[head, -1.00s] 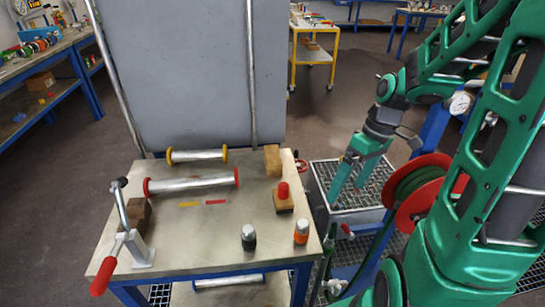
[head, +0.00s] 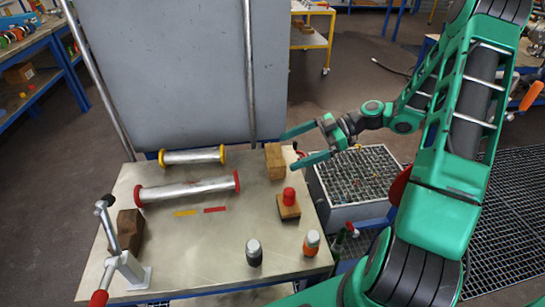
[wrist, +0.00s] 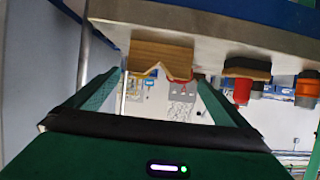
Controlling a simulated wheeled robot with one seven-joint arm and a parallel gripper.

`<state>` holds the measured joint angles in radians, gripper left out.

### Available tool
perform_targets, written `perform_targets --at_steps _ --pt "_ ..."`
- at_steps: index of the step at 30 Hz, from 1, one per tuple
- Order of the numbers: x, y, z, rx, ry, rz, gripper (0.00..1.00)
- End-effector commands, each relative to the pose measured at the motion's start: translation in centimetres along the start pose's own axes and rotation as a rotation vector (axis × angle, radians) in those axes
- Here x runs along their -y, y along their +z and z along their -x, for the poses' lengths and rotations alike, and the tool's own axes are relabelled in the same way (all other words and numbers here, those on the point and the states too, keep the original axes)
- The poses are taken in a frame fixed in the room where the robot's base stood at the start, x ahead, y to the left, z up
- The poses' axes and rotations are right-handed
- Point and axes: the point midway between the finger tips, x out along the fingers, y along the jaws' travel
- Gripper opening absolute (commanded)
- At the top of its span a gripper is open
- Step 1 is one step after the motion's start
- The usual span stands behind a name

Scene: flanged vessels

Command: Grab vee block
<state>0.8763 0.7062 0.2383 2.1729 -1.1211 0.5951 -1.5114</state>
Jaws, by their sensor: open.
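The vee block is a light wooden block (head: 275,163) standing at the back right edge of the metal work table in the head view. In the wrist view, which is upside down, the vee block (wrist: 158,54) shows a V-shaped notch and lies ahead, framed between the fingers. My gripper (head: 289,151) is open and empty. Its green fingers point left at the block from the table's right side, with the tips close to it. I cannot tell whether the tips touch it. The gripper also shows in the wrist view (wrist: 156,82).
A wooden base with a red knob (head: 289,205) stands just in front of the block. A grey panel (head: 165,70) rises behind. Black (head: 254,252) and orange bottles (head: 311,243), flanged tubes (head: 187,188) and a dark block (head: 128,230) share the table (head: 200,250).

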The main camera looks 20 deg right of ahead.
Motion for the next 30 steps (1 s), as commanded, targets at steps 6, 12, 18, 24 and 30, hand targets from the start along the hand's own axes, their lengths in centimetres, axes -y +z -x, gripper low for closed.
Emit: perform_targets --at_steps 6,12,18,24,30 --pt "0.1 0.1 -2.4 -0.003 -0.001 -0.003 1.0" --pt "0.0 0.2 -4.6 0.0 0.004 -0.003 1.0" --pt "-0.1 0.3 -5.8 0.0 0.005 -0.005 1.0" --pt "-0.2 0.7 -8.6 0.0 0.003 -0.005 1.0" --pt "-0.3 0.7 -10.2 0.001 0.006 -0.004 1.0"
